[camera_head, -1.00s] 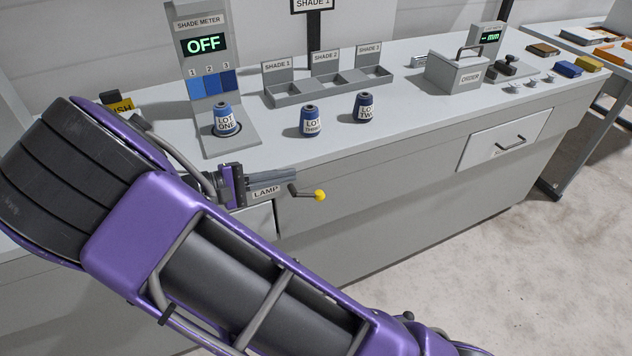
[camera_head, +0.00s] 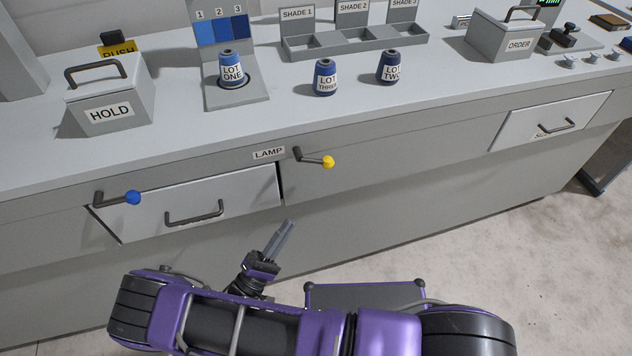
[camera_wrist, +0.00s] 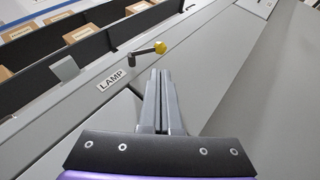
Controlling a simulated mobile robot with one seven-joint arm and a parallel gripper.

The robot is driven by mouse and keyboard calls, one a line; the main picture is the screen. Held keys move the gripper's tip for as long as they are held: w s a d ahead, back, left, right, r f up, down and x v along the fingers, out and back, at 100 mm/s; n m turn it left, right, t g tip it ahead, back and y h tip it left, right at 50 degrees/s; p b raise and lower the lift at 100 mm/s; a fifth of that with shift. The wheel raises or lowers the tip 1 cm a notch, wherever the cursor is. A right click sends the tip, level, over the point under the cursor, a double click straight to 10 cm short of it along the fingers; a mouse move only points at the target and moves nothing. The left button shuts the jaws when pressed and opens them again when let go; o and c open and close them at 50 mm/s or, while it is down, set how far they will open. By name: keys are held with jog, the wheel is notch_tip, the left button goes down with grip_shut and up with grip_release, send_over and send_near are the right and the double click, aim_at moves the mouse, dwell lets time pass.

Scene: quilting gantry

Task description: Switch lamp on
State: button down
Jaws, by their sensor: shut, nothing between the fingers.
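The lamp lever (camera_head: 314,160) is a dark crank with a yellow ball knob on the bench's front face, right of the LAMP label (camera_head: 269,153). In the head view it points right and slightly down. The wrist view shows the yellow knob (camera_wrist: 160,47) just beyond my fingertips, and the LAMP label (camera_wrist: 111,80) to the left. My gripper (camera_head: 289,224) is shut and empty, below and left of the lever, apart from it in the head view. My gripper's fingers (camera_wrist: 160,75) also show in the wrist view, pressed together.
A blue-knobbed lever (camera_head: 118,198) sits left of a drawer handle (camera_head: 194,214) on the same front. A HOLD box (camera_head: 108,104) and spools, including LOT THREE (camera_head: 325,78), stand on the bench top. Floor (camera_head: 440,255) is clear at right.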

jog(key=shift+a+f+t+y, duration=0.15)
jog(key=shift+f+t+y, duration=0.15)
jog(key=x, duration=1.4)
jog(key=shift+p, duration=0.4)
